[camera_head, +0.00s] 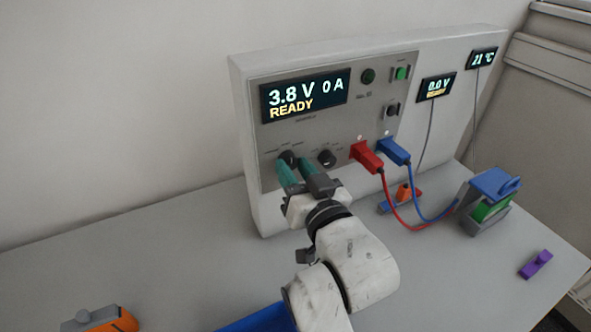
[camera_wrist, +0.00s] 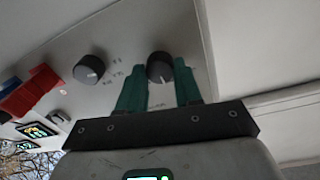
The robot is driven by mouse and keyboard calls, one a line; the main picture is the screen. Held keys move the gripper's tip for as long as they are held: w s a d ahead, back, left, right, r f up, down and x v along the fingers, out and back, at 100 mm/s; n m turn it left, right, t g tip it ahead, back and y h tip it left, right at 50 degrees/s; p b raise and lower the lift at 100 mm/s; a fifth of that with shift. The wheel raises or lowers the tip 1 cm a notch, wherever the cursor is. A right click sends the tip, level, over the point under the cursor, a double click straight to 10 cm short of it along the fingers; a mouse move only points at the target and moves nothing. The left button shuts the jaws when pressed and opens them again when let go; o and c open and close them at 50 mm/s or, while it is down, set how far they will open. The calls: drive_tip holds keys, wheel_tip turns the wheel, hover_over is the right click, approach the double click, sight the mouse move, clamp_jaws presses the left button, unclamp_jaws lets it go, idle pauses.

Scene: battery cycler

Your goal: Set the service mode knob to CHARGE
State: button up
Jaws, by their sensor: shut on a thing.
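Two dark round knobs sit low on the grey panel of the cycler. The left knob (camera_head: 289,156) is between the green fingers of my gripper (camera_head: 298,165), which is shut on it. In the wrist view, turned over, this knob (camera_wrist: 160,66) shows between the fingertips (camera_wrist: 158,78). The other knob (camera_head: 326,157) stands free to its right; it also shows in the wrist view (camera_wrist: 89,69). The small labels around both knobs are too blurred to read, so I cannot tell the mode setting. The panel display (camera_head: 304,95) reads 3.8 V, 0 A, READY.
A red plug (camera_head: 366,156) and a blue plug (camera_head: 394,151) with cables sit right of the knobs. The cables run to a blue and green battery holder (camera_head: 490,200). An orange thing (camera_head: 110,319) and a purple piece (camera_head: 536,264) lie on the table.

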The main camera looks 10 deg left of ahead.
drive_tip(key=shift+c, duration=1.1)
drive_tip(key=n, duration=0.3)
drive_tip(key=shift+d+n, duration=0.1)
drive_tip(key=shift+n, duration=0.2)
drive_tip(key=shift+n+y+b, duration=0.3)
drive_tip(key=shift+n+b, duration=0.15)
drive_tip(key=shift+n, duration=1.75)
drive_tip(key=o, duration=1)
drive_tip(key=shift+o, duration=0.2)
drive_tip(key=shift+s, duration=0.1)
